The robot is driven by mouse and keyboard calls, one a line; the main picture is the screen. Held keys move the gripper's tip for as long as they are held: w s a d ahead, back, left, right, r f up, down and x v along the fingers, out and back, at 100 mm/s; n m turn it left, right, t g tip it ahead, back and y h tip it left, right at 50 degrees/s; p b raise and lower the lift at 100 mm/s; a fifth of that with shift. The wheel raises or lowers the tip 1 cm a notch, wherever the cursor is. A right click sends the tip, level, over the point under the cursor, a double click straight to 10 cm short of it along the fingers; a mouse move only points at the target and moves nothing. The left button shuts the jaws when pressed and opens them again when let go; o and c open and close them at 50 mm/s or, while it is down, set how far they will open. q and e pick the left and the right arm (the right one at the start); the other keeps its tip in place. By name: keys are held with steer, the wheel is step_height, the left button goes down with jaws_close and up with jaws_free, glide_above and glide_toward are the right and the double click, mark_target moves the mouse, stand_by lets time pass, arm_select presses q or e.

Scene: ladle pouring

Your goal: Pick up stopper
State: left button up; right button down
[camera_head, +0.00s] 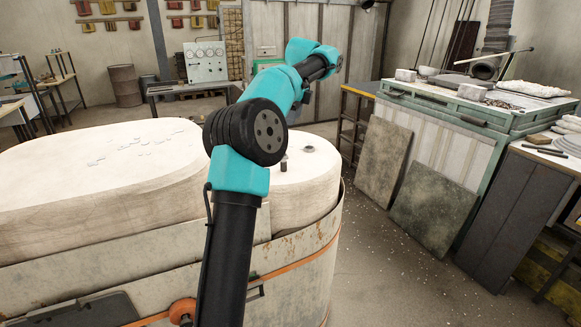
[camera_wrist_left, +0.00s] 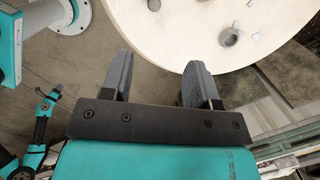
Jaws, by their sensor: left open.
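The stopper (camera_head: 284,163) appears to be the small dark upright post on the pale round top of the ladle (camera_head: 308,196) in the head view. A round opening (camera_head: 308,149) lies just beyond it to the right; it also shows in the left wrist view (camera_wrist_left: 231,37). A small grey round thing at the top edge of the left wrist view may be the stopper (camera_wrist_left: 152,5), partly cut off. My left gripper (camera_wrist_left: 158,60) is open, with nothing between its fingers, and apart from the pale top. In the head view my left arm reaches past the stopper, with its gripper end unclear.
A green-edged furnace bench (camera_head: 450,105) stands at the right, with two grey plates (camera_head: 432,210) leaning by it. A long rod (camera_head: 495,56) sticks out above the bench. A larger pale vessel top (camera_head: 95,185) fills the left. The floor between is open.

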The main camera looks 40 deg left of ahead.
arm_select(q)
steer(key=shift+s+r, duration=0.45)
steer(key=shift+s, duration=0.05)
steer(key=shift+a+f, duration=0.1)
steer(key=shift+f, duration=0.05)
glide_above(285, 161)
step_height(285, 161, down, 11)
steer(key=shift+f, duration=0.45)
steer(key=shift+a+f, duration=0.2)
steer(key=shift+f, duration=2.35)
